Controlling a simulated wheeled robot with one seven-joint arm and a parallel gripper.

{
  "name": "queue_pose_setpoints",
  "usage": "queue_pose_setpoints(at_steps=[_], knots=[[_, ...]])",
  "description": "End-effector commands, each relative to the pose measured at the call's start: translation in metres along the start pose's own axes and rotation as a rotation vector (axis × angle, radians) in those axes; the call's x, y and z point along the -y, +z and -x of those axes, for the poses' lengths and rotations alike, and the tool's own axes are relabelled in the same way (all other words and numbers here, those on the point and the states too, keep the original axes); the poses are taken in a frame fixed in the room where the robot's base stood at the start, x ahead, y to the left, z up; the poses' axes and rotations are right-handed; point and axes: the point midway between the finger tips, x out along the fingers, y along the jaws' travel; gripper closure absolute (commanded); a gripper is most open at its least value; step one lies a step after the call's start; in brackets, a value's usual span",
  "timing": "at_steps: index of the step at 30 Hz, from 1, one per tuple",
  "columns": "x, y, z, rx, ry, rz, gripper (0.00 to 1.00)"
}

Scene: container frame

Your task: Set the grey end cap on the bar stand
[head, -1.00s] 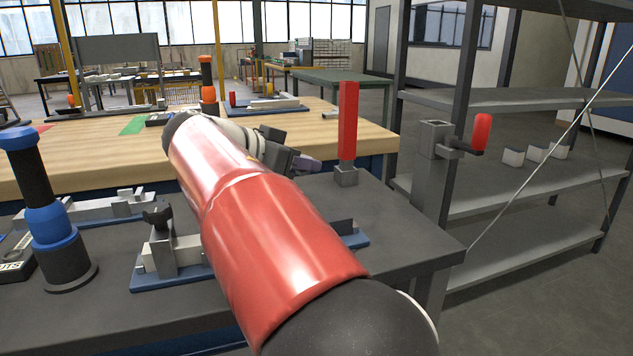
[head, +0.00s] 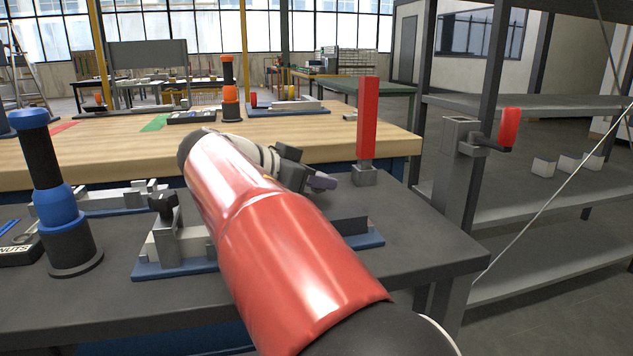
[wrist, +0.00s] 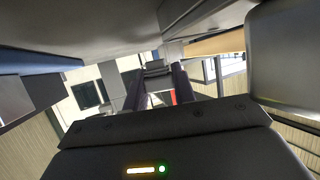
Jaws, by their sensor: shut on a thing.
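The likely bar stand is a red upright bar (head: 367,118) in a small grey block (head: 364,175) on the dark table. My gripper (head: 322,182) is just left of that block in the head view, low beside the bar and partly hidden behind my red arm. In the wrist view my dark fingers (wrist: 158,88) close around a small grey piece (wrist: 157,68), apparently the end cap. The piece cannot be made out in the head view. A bit of red shows beyond the fingers in the wrist view.
A blue and black cylinder (head: 60,215) and a clamp fixture on a blue plate (head: 175,268) stand left of my arm. A grey post with a red handle (head: 510,128) rises at the table's right edge, before metal shelves (head: 545,215). A wooden bench (head: 290,128) lies behind.

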Motion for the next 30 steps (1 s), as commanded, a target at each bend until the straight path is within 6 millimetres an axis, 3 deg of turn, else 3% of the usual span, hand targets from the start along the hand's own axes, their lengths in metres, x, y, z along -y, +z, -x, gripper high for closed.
queue_pose_setpoints(at_steps=[1,5,6,10,19,25,30], knots=[[0.0,0.011,-0.004,0.002,0.012,0.024,0.98],[0.0,0.012,-0.004,0.002,0.015,0.029,0.98],[0.0,0.013,-0.004,0.002,0.015,0.03,0.69],[0.0,0.014,-0.004,0.002,0.016,0.032,0.52],[0.0,0.013,-0.003,0.004,0.016,0.032,0.52],[0.001,-0.004,0.004,0.003,0.014,0.032,0.52],[0.002,0.001,0.038,0.001,0.008,0.025,0.52]])
